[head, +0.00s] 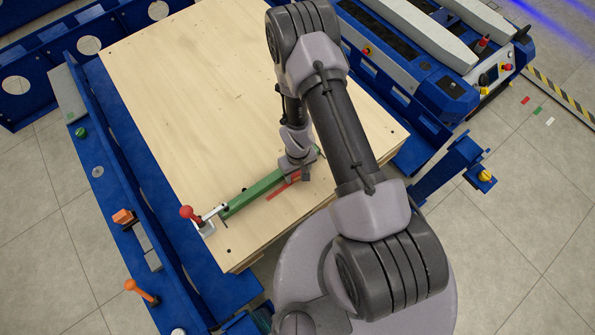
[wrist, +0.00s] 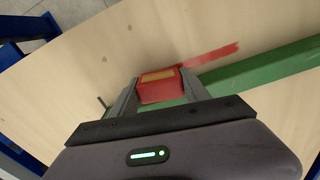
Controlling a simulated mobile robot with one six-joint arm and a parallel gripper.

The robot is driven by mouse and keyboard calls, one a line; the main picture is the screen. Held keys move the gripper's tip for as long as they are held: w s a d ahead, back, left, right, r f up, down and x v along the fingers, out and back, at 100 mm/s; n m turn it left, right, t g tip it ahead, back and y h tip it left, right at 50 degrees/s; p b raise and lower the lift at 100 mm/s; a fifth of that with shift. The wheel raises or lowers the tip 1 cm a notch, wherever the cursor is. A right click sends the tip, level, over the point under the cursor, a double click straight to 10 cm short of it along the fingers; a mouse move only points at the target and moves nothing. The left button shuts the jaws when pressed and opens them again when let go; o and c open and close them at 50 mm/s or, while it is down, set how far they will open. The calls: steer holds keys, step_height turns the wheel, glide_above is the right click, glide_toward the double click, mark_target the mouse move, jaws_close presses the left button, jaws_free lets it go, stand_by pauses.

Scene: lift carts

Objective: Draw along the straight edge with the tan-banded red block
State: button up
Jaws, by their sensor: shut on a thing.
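My gripper (wrist: 160,100) is shut on a red block with a tan band (wrist: 158,77), seen in the wrist view between the two fingers. The block is beside a long green straight edge (wrist: 260,70) on the wooden board; I cannot tell whether they touch. A red drawn stripe (wrist: 214,54) runs from near the block, roughly along the straight edge. In the head view the green straight edge (head: 254,193) lies near the board's front, and the red stripe (head: 279,190) shows beside it. My arm hides part of the straight edge and most of the block there.
The pale wooden board (head: 190,90) is mostly clear. A red-knobbed clamp (head: 187,212) stands at the straight edge's left end. Blue frames (head: 120,150) flank the board, the left one carrying an orange-handled lever (head: 140,290). A blue cart (head: 430,85) stands at the upper right.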

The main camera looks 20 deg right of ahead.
steer(key=shift+f, duration=0.15)
steer(key=shift+w+d, duration=0.3)
steer(key=shift+d, duration=0.65)
steer(key=shift+w+d, duration=0.3)
steer(key=shift+d, duration=0.65)
steer(key=shift+s+a+f, duration=0.1)
steer(key=shift+s+a, duration=0.15)
steer(key=shift+a, duration=0.4)
steer(key=shift+s+a+r, duration=0.1)
steer(key=shift+s+a, duration=0.1)
steer(key=shift+a, duration=0.4)
steer(key=shift+s+a+f, duration=0.1)
steer(key=shift+s+a, duration=0.15)
steer(key=shift+a, duration=0.4)
step_height(320, 180, up, 6)
steer(key=p, duration=0.4)
steer(key=shift+w, duration=0.1)
